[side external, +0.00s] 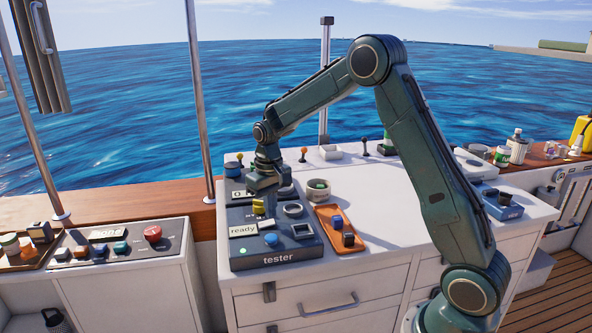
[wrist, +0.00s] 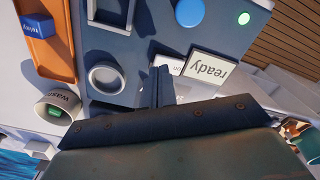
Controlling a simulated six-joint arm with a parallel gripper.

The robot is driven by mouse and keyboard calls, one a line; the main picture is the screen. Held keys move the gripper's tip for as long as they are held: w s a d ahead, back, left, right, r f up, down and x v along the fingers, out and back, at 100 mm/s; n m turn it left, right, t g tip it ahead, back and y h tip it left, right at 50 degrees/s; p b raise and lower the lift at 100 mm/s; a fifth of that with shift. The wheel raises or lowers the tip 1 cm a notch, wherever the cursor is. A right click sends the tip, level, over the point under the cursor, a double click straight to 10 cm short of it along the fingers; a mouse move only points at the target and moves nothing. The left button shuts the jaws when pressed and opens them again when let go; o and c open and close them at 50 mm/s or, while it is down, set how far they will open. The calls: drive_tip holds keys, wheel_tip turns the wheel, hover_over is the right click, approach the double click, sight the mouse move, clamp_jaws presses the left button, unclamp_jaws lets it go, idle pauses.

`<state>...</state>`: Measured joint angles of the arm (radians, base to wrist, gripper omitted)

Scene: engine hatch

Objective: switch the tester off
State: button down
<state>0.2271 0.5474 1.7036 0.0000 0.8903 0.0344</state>
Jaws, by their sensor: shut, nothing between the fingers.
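The tester (side external: 275,257) is a dark blue-grey box with its name on the front, at the near left corner of the white cabinet. Its display reads "ready" (side external: 243,231); the display also shows in the wrist view (wrist: 210,67). A blue button (side external: 270,240) is beside it, and a green light (wrist: 243,18) is lit. My gripper (side external: 265,212) is over the tester's panel, pointing down. In the wrist view its fingers (wrist: 160,82) are together and empty, beside a pale label partly hidden by them. A small yellow part (side external: 258,207) shows by the fingers; I cannot tell what it is.
A round ring (wrist: 105,78) and a square frame (wrist: 110,14) rise from the panel beside the fingers. The cabinet's middle top is clear.

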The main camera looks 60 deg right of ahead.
sight(272, 223)
drive_tip(key=shift+f, duration=0.95)
idle(0.9)
drive_tip(key=shift+r, duration=3.5)
drive_tip(key=s+a+r+n+t, duration=0.1)
drive_tip(key=s+a+r, duration=0.2)
drive_tip(key=s+r, duration=0.35)
drive_tip(key=s+a+r+t, duration=0.2)
drive_tip(key=s+a+r, duration=0.25)
drive_tip(key=s, duration=0.25)
drive_tip(key=s+a+n+t, duration=0.2)
drive_tip(key=s+a, duration=0.1)
drive_tip(key=s, duration=1.2)
drive_tip(key=shift+a+t, duration=0.15)
drive_tip(key=shift+t, duration=0.15)
